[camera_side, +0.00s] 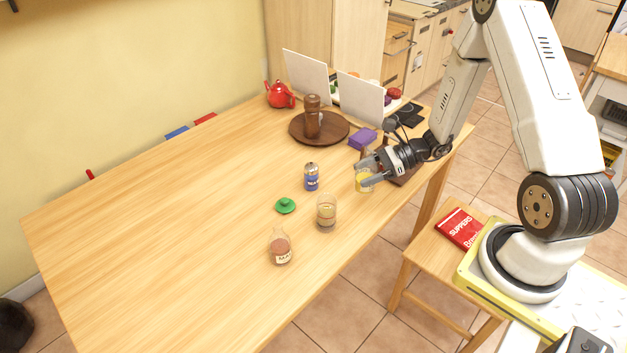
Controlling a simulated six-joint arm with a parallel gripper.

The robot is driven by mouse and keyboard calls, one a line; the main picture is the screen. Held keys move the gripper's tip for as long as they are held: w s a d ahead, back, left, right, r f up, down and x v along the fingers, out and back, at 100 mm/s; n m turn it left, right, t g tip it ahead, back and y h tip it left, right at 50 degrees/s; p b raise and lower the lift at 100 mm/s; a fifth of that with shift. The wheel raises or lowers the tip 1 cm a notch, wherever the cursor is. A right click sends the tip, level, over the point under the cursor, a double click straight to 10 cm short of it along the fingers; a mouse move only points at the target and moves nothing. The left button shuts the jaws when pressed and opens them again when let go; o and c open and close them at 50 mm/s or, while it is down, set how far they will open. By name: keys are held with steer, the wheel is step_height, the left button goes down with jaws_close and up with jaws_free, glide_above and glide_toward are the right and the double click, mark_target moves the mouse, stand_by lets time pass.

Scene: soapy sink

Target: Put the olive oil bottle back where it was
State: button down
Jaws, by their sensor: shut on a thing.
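My gripper (364,173) is at the right part of the wooden table, low over its near right edge. It is shut on a small yellow, clear-sided container (365,184), which looks like the olive oil bottle. The fingers hide its upper part, and I cannot tell whether its base touches the table. A clear bottle with brownish contents and a white label (281,248) stands upright nearer the front. A clear jar with layered contents (326,214) stands between that bottle and my gripper.
A blue can (311,177) and a green lid-like piece (285,205) are left of my gripper. A purple block (362,138), a brown round tray (343,134) with a brown mill (312,117), and a red teapot (279,95) are behind. The table's left half (150,230) is clear.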

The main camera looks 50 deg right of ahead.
steer(key=s+d+m+t+h, duration=0.2)
steer(key=s+d, duration=0.1)
steer(key=s, duration=0.2)
steer(key=shift+s+r, duration=0.2)
steer(key=shift+r, duration=0.05)
steer(key=shift+w+d+f, duration=0.65)
steer(key=shift+w+f, duration=0.9)
steer(key=shift+w, duration=0.6)
steer(key=shift+w+d+f, duration=0.65)
steer(key=shift+w+f, duration=0.95)
steer(key=shift+w, duration=0.6)
steer(key=shift+w+d+f, duration=0.65)
steer(key=shift+w+f, duration=0.9)
steer(key=shift+w, duration=0.6)
steer(key=shift+w+f, duration=0.3)
steer(key=shift+f, duration=0.05)
steer(key=shift+d+f, duration=0.1)
steer(key=shift+f, duration=1.35)
steer(key=shift+f, duration=0.1)
